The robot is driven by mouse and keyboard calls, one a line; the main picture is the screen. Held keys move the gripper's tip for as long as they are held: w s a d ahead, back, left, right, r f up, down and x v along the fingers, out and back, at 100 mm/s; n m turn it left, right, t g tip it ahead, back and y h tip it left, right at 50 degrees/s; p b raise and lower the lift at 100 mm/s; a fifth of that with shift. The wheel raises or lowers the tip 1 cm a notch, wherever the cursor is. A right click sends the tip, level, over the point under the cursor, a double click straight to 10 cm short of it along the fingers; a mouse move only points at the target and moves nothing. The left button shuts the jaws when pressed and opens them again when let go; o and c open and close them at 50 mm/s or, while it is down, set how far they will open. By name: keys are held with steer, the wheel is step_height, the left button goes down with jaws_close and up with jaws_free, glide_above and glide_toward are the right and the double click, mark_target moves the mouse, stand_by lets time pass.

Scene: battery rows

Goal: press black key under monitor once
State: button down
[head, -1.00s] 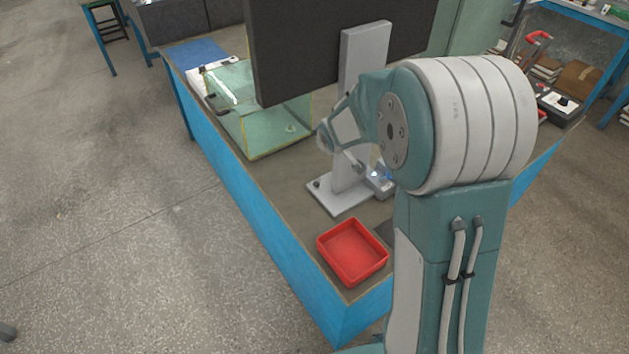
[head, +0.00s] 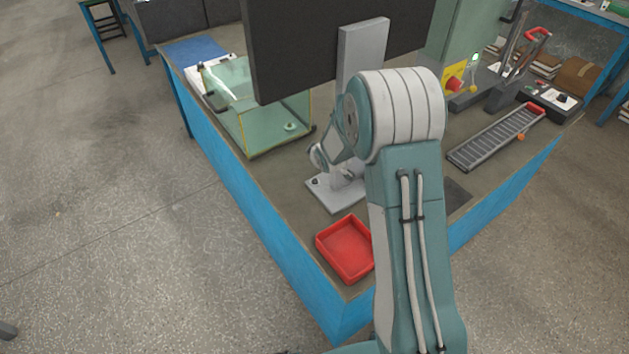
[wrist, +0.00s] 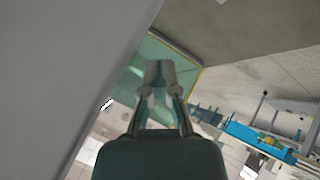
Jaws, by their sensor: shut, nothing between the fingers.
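The monitor (head: 300,50) stands on the bench with its dark back to the head camera. Its grey post (head: 361,48) runs down to a flat grey foot (head: 328,200). A small dark spot, possibly the black key, shows on the foot's left corner (head: 314,181); it is too small to be sure. My gripper (wrist: 160,68) is shut and empty in the wrist view, beside a large close grey surface (wrist: 60,70) on the left. In the head view, my arm stands in front of the post and mostly hides the gripper, low near the foot.
A red tray (head: 345,248) sits at the bench's near corner. A glass tank (head: 262,115) stands left of the post and shows beyond my fingertips in the wrist view. A roller ramp (head: 497,138) and a yellow box with a red button (head: 454,82) are at right.

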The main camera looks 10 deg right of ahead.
mark_target(316, 182)
steer(key=shift+f, duration=3.85)
steer(key=shift+f, duration=0.1)
steer(key=shift+d+f, duration=0.1)
steer(key=shift+f, duration=0.1)
steer(key=shift+f, duration=0.4)
steer(key=shift+r, duration=0.8)
steer(key=shift+r, duration=2.5)
steer(key=shift+r, duration=0.1)
